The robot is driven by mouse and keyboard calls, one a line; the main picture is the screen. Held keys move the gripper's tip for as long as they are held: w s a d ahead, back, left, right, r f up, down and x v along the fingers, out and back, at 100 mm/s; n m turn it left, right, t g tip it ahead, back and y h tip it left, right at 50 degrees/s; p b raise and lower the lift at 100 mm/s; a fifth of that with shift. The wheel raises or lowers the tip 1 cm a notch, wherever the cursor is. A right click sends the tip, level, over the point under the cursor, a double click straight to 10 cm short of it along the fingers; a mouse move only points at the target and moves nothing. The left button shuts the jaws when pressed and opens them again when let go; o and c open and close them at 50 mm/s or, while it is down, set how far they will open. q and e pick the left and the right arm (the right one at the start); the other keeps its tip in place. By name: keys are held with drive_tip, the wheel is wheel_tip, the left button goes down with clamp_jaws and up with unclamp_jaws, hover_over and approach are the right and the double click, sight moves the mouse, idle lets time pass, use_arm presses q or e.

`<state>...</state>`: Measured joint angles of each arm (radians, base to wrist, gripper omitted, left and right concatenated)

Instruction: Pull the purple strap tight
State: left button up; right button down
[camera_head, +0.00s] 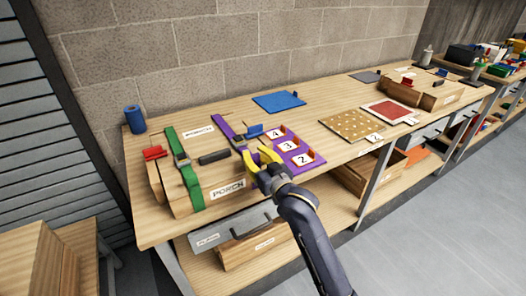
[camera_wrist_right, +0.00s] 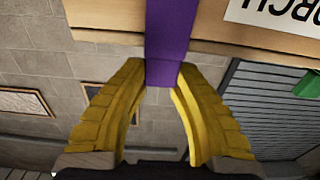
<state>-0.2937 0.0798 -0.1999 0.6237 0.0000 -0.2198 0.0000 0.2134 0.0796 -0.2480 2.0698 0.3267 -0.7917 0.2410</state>
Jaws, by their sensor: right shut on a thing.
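The purple strap (camera_head: 226,129) runs over the right part of a wooden box (camera_head: 165,176) labelled PORCH, towards the front edge. A dark buckle (camera_head: 239,143) sits on it. My right gripper (camera_head: 259,158), with yellow fingers, is at the front of the box and shut on the strap. In the right wrist view the strap (camera_wrist_right: 167,45) comes down past the wooden edge, and its end sits between the fingertips (camera_wrist_right: 162,80). The fingers hide part of the strap in the head view. My left gripper is in neither view.
A green strap (camera_head: 187,175) crosses the box to the left. A purple numbered tray (camera_head: 291,147) lies close on the right of my gripper. A blue panel (camera_head: 278,101) and a blue cylinder (camera_head: 135,119) are at the back. The bench (camera_head: 335,98) has free room behind the panels.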

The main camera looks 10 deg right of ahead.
drive_tip(key=c, duration=1.3)
unclamp_jaws()
drive_tip(key=shift+s, duration=0.1)
drive_tip(key=v, duration=1.2)
drive_tip(key=shift+f, duration=0.1)
